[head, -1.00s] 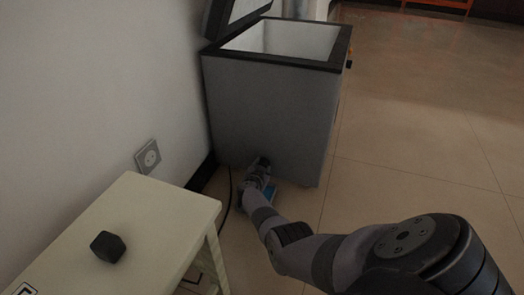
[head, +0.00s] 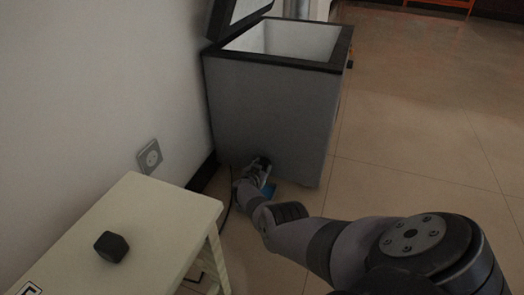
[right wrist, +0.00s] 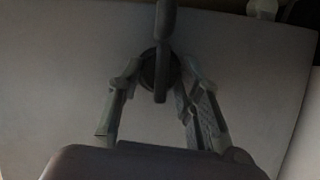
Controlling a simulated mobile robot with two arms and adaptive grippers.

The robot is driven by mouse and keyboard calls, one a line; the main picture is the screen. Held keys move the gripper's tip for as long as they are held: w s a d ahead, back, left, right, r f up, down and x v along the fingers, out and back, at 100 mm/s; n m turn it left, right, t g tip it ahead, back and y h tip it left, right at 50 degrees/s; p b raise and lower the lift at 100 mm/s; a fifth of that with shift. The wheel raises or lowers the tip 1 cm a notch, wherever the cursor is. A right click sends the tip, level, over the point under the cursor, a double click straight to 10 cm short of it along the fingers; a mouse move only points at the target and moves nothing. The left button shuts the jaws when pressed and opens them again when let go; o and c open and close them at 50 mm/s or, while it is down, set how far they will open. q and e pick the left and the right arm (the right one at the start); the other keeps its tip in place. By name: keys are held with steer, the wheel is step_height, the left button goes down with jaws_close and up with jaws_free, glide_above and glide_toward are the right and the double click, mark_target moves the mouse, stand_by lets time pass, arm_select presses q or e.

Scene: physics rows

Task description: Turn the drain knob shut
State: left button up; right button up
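The grey chest freezer (head: 270,120) stands against the wall with its lid up. My right gripper (head: 261,163) is low at its front face. In the right wrist view, the dark drain knob (right wrist: 160,72), a round base with a long bar handle across it, sits on the freezer's pale face. The two fingers of my right gripper (right wrist: 160,85) stand on either side of the knob, with gaps showing between them and the bar. Contact with the round base cannot be made out. In the head view the gripper hides the knob. My left gripper is not in view.
A pale table (head: 165,215) with a dark block (head: 111,246) stands at the lower left. A wall socket (head: 149,156) is behind it. The floor to the right is clear.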

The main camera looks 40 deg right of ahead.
steer(key=o, duration=0.4)
steer(key=shift+o, duration=0.2)
steer(key=shift+a, duration=0.1)
steer(key=v, duration=0.7)
stand_by(0.4)
steer(key=shift+s+a, duration=0.1)
steer(key=shift+a, duration=0.05)
stand_by(0.3)
